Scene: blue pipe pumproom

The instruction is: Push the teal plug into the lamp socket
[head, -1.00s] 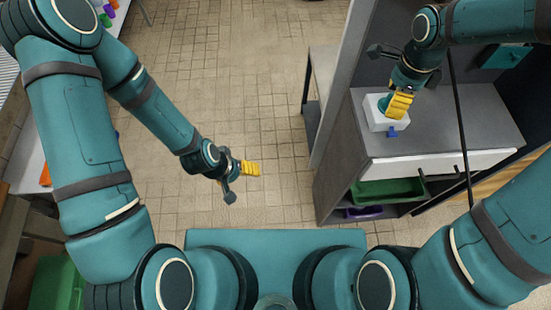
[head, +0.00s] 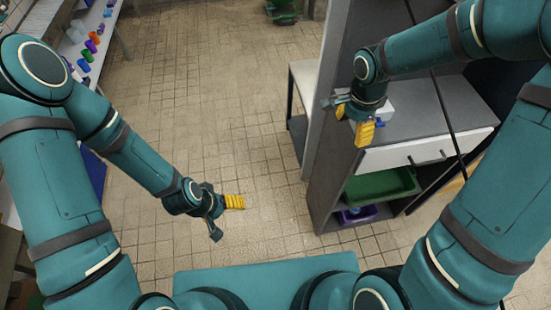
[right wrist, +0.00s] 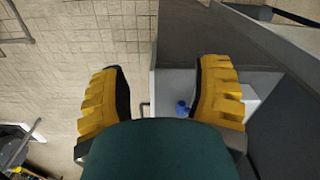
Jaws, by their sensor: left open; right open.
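A white box (head: 383,109) sits on the grey top of the cabinet, partly hidden by my right gripper. A small blue piece (head: 379,124) shows at its front; it also shows in the right wrist view (right wrist: 182,108), beside the white box (right wrist: 252,102). I cannot tell whether the box is the lamp socket, and I cannot make out a teal plug. My right gripper (head: 353,122) is open and empty, in front of the box and apart from it. Its yellow fingers (right wrist: 160,100) are spread wide. My left gripper (head: 228,217) is open and empty above the tiled floor.
The cabinet (head: 430,108) has a white drawer front (head: 425,148), with a green bin (head: 380,185) and a purple bin (head: 357,214) below. A bench with coloured items (head: 85,50) stands at the far left. The middle floor is clear.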

